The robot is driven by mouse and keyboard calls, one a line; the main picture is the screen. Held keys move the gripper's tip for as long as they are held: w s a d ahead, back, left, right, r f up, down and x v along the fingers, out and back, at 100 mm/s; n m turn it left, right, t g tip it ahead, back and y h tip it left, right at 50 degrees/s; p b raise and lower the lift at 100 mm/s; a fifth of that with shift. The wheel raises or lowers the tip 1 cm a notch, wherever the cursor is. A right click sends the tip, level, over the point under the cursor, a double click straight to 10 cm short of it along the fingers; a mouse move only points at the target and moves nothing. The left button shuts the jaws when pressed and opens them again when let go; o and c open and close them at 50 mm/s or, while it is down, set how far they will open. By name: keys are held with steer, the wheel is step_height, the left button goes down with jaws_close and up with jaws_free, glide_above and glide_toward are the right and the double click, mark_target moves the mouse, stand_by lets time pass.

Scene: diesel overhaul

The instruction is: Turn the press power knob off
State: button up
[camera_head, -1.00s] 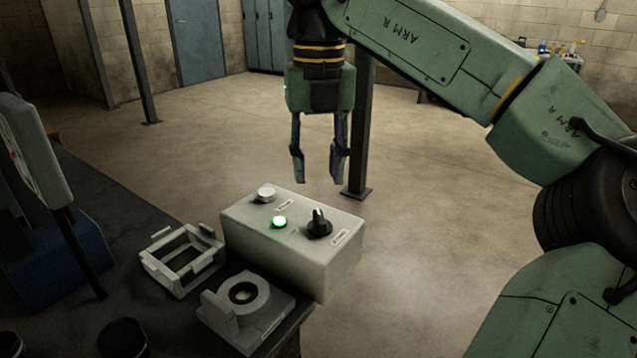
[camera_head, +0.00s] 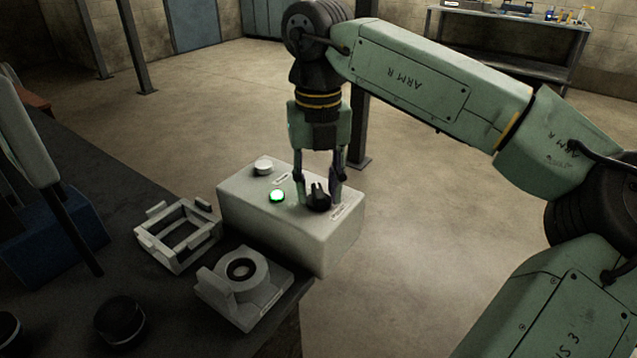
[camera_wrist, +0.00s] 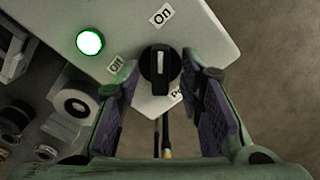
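The press power knob (camera_head: 318,197) is a black rotary knob with a white pointer line, on top of a pale control box (camera_head: 262,224).
A white button (camera_head: 263,167) sits on the box's far corner. A grey open frame (camera_head: 178,236) and a grey ring bracket (camera_head: 243,285) lie left of the box on the dark bench (camera_head: 75,280). Floor is clear to the right.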

steer(key=shift+f, duration=0.15)
steer(key=shift+c, duration=0.3)
jaws_close()
